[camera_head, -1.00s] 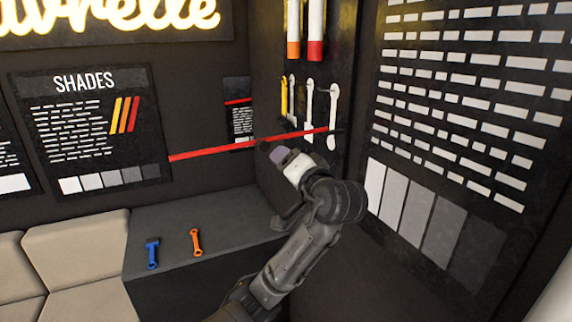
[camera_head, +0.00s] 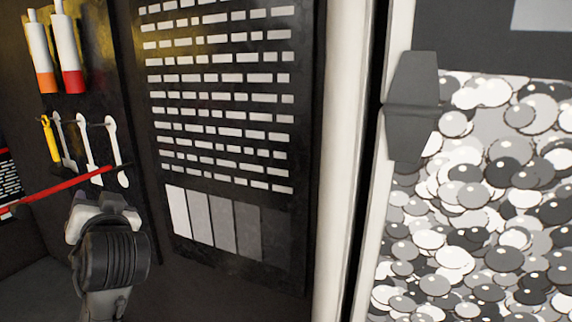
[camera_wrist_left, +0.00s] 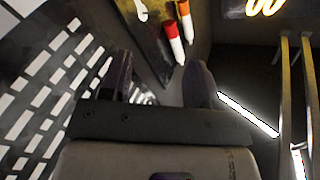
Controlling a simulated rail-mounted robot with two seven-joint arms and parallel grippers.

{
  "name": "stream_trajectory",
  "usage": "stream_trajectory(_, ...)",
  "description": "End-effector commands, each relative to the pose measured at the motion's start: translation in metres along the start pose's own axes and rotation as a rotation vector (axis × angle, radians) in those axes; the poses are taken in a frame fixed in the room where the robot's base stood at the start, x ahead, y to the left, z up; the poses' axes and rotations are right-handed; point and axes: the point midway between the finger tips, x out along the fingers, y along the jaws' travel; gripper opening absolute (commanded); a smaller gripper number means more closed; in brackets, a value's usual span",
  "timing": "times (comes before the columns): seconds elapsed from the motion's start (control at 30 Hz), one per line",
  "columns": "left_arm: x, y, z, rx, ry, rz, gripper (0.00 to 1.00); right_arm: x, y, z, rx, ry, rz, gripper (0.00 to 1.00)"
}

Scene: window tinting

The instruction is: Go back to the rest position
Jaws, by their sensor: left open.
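My left gripper (camera_head: 103,207) is at the lower left of the head view, mostly hidden behind its own wrist. It is in front of the dark wall, below the hanging tools. In the left wrist view my left gripper (camera_wrist_left: 160,84) shows two dark fingers spread apart with nothing between them. My right gripper is in neither view.
Wrenches (camera_head: 87,150) hang on the wall near my left arm, with red and orange-tipped tubes (camera_head: 67,50) above. A red strip (camera_head: 60,187) crosses below the wrenches. A dark chart panel (camera_head: 222,130) and a wall of grey pebble pattern (camera_head: 480,200) stand to the right.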

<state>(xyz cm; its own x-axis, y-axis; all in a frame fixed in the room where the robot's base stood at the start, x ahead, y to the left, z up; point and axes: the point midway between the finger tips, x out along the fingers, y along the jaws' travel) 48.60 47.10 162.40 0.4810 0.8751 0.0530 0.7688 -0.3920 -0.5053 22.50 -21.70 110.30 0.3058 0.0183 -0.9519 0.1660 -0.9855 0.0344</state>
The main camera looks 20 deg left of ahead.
Motion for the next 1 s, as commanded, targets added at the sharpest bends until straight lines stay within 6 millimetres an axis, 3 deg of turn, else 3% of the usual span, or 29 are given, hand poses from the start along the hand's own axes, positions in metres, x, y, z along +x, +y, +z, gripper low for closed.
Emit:
stream_trajectory(0.07,-0.016,0.016,-0.010,-0.057,0.071,0.119,0.56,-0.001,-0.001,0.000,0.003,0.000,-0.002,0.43)
stream_trajectory(0.17,-0.040,0.049,-0.009,-0.090,0.129,0.297,0.56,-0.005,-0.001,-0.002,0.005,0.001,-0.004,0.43)
stream_trajectory(0.37,-0.097,0.120,0.030,-0.071,0.137,0.634,0.56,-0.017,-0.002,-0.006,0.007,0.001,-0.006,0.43)
stream_trajectory(0.5,-0.144,0.161,0.081,-0.020,0.074,0.853,0.56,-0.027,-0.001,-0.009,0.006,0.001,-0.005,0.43)
stream_trajectory(0.67,-0.200,0.188,0.154,0.045,-0.068,1.053,0.56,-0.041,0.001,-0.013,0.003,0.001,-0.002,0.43)
stream_trajectory(0.8,-0.243,0.191,0.219,0.101,-0.222,1.154,0.56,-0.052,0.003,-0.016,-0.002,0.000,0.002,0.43)
stream_trajectory(1.0,-0.299,0.176,0.309,0.194,-0.466,1.236,0.56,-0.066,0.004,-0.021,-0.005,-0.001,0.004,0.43)
